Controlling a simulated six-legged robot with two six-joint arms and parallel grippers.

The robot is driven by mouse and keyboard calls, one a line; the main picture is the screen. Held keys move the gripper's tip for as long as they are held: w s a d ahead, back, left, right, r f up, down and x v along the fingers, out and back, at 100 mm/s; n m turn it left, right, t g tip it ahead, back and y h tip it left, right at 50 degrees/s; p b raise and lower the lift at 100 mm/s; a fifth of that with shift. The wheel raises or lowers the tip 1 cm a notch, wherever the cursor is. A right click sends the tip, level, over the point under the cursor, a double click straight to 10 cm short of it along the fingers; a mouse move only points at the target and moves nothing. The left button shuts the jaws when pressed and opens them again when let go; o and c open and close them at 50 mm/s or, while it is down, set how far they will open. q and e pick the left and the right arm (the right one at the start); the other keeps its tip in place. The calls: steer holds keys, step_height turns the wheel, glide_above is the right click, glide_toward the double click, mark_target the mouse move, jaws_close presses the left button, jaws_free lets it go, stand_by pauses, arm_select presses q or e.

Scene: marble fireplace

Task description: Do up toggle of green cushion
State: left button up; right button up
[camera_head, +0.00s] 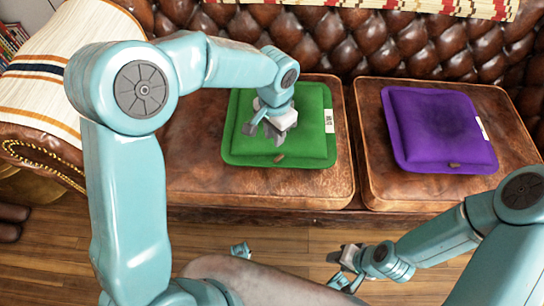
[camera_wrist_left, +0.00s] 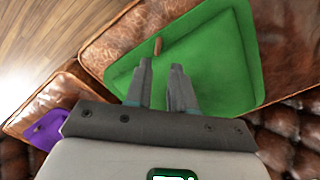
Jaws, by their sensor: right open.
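The green cushion (camera_head: 305,110) lies on the left brown leather seat, with a white label on its right edge. Its small brown toggle (camera_head: 279,158) sits near the front edge; it also shows in the left wrist view (camera_wrist_left: 157,46), just beyond the fingertips. My left gripper (camera_head: 265,134) is over the cushion, fingers apart and nothing between them. Its fingers show in the left wrist view (camera_wrist_left: 161,68), apart from the toggle. Whether the fingertips touch the cloth is unclear. My right gripper (camera_head: 342,268) is low over the floor in front of the seats, open and empty.
A purple cushion (camera_head: 438,128) with a brown toggle lies on the right leather seat (camera_head: 385,190). A tufted leather backrest (camera_head: 345,40) stands behind both seats. A striped cloth (camera_head: 50,65) covers the left armrest. The wooden floor (camera_head: 300,236) in front is mostly clear.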

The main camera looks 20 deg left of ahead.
mark_target(274, 161)
arm_select(q)
step_height(274, 161, down, 12)
steer(key=b, duration=0.3)
steer(key=shift+f, duration=0.2)
jaws_close()
